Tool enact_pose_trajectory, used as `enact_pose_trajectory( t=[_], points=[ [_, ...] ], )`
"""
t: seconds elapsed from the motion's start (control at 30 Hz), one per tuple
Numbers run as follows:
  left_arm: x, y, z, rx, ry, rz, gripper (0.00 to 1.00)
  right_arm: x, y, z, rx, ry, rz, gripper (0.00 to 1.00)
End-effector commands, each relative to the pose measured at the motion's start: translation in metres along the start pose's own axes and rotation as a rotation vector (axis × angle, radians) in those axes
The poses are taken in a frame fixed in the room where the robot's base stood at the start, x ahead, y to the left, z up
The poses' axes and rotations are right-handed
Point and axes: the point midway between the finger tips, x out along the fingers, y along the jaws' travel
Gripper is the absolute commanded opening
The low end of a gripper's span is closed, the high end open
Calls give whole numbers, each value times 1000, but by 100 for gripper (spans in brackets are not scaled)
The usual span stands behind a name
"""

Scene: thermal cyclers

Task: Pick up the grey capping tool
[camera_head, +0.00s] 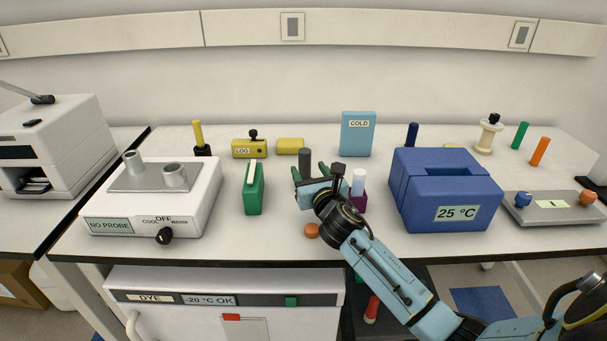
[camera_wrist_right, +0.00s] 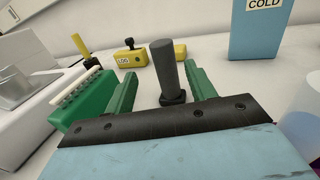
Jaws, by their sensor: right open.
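The grey capping tool (camera_head: 305,160) is a dark grey upright cylinder standing on the white bench. In the right wrist view the tool (camera_wrist_right: 165,66) shows a square dark base. My right gripper (camera_head: 310,172) has green fingers and is open, low over the bench at the tool. In the right wrist view its fingers (camera_wrist_right: 160,78) show on either side of the tool, with clear gaps on both sides. It grips nothing. The tool's lower part is hidden by the gripper in the head view. My left gripper is not in view.
A green rack (camera_head: 253,190) stands close left of the gripper. A purple block with a white cylinder (camera_head: 358,182) stands close right, and an orange cap (camera_head: 311,231) lies in front. The blue 25 °C box (camera_head: 445,190) is further right. The COLD box (camera_head: 357,135) stands behind.

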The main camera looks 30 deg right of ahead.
Motion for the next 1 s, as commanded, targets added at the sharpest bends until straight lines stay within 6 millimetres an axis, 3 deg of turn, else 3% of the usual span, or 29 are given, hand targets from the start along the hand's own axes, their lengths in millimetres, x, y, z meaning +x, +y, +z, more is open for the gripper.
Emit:
enact_pose_trajectory(
  t=[0.13,0.3,0.47,0.7,1.0],
  points=[
    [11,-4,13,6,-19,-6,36,21,0,-2,-1,-1,0,55],
    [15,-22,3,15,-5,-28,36,30,0,0,0,0,0,55],
    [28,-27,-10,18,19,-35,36,48,-5,-2,0,-3,-2,55],
    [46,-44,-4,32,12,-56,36,76,-7,-1,1,-2,0,55],
    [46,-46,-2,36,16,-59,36,81,-7,0,0,0,0,55]
  ],
)
